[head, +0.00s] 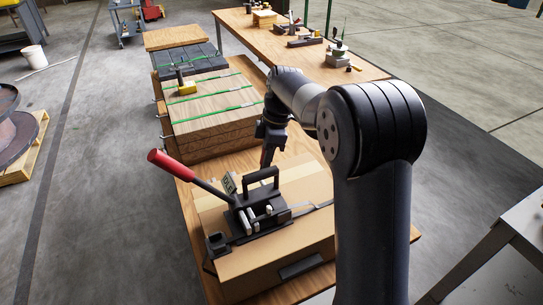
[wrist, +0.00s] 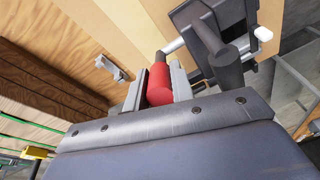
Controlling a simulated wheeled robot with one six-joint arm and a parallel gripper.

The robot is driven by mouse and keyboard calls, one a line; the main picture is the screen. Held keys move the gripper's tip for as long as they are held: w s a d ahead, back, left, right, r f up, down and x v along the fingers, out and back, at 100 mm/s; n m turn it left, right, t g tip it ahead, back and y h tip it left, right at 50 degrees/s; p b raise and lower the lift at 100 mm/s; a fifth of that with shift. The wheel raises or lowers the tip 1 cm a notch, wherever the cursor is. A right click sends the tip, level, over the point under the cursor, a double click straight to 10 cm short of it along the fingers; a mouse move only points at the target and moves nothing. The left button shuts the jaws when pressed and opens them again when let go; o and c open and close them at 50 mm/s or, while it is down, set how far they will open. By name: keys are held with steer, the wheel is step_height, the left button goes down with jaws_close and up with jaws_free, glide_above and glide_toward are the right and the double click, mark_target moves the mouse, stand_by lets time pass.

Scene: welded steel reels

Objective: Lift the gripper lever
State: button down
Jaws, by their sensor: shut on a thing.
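The black strapping tool (head: 262,212) sits on a cardboard box, with a black loop handle on top and a long lever (head: 208,188) with a red grip slanting up to the left. My gripper (head: 267,157) points down just behind the loop handle. In the wrist view my gripper (wrist: 157,82) is shut on the red grip of the gripper lever (wrist: 160,84), whose metal rod runs toward the black tool body (wrist: 205,35). In the head view this held grip is hidden at my fingertips.
The cardboard box (head: 285,255) stands on a wooden bench. Strapped wooden boards (head: 213,115) with green bands lie behind it. A second bench (head: 345,68) with tools stands at the back right, a grey table (head: 525,225) at the right. A reel on a pallet is at the left.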

steer(key=shift+s+a+r+h, duration=0.1)
steer(key=shift+a+h, duration=0.2)
steer(key=shift+h, duration=0.1)
steer(key=c, duration=1.2)
jaws_free()
steer(key=r, duration=0.3)
steer(key=d+r, duration=0.1)
steer(key=r, duration=0.6)
steer(key=shift+w+d+r, duration=0.2)
steer(key=shift+w+r, duration=0.1)
steer(key=shift+r, duration=0.05)
